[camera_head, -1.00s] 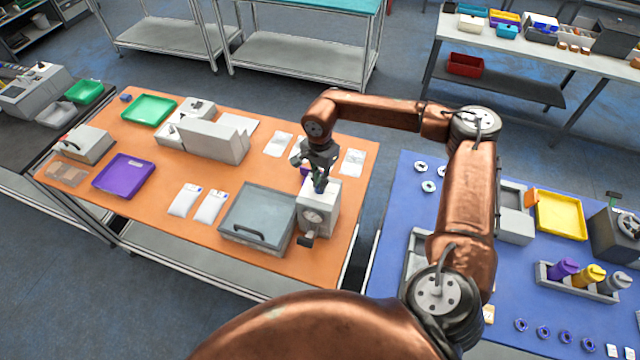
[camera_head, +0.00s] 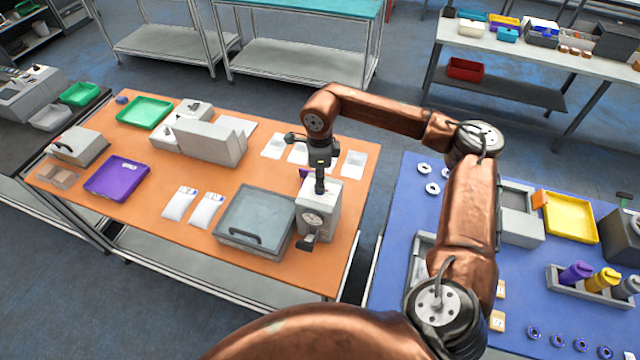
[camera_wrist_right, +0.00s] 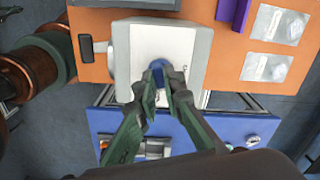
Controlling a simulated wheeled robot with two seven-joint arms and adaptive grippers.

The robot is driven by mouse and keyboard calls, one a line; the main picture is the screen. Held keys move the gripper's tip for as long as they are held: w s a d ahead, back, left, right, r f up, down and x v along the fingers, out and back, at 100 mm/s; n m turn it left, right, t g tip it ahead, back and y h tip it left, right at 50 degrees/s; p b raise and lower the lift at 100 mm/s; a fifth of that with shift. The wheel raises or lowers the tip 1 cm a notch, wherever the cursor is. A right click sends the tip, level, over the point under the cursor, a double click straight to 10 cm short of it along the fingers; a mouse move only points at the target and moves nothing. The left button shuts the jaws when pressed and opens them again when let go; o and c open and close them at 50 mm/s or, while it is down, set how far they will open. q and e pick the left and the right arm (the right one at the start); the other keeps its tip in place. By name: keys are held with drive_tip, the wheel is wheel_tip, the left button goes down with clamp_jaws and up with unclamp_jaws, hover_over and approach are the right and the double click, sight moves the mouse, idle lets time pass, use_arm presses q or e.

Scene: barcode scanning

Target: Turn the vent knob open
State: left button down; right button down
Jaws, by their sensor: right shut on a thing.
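The blue vent knob (camera_wrist_right: 158,64) shows in the right wrist view on top of a white box (camera_head: 325,212). My right gripper (camera_head: 320,189) points down at the box top, and in the wrist view its two fingers (camera_wrist_right: 161,78) are closed around the knob. In the head view the gripper hides the knob. The knob's exact angle cannot be told. The box has a round dial (camera_head: 312,219) on its front and a dark handle (camera_head: 306,243) low down. My left gripper is in neither view.
A grey lidded chamber (camera_head: 246,236) stands just left of the box. White pouches (camera_head: 205,211), a purple tray (camera_head: 113,181) and a green tray (camera_head: 144,112) lie farther left on the orange table. A blue bench (camera_head: 393,262) is to the right.

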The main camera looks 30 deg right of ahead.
drive_tip(key=shift+w+r+m+b, duration=0.15)
drive_tip(key=shift+m+b, duration=0.1)
drive_tip(key=shift+m, duration=0.7)
drive_tip(key=shift+w+r+m+b, duration=0.1)
drive_tip(key=shift+m+b, duration=0.15)
drive_tip(key=shift+m, duration=0.7)
drive_tip(key=c, duration=2)
unclamp_jaws()
drive_tip(key=shift+s+f, duration=0.15)
drive_tip(key=shift+c, duration=0.2)
wheel_tip(320, 180, up, 12)
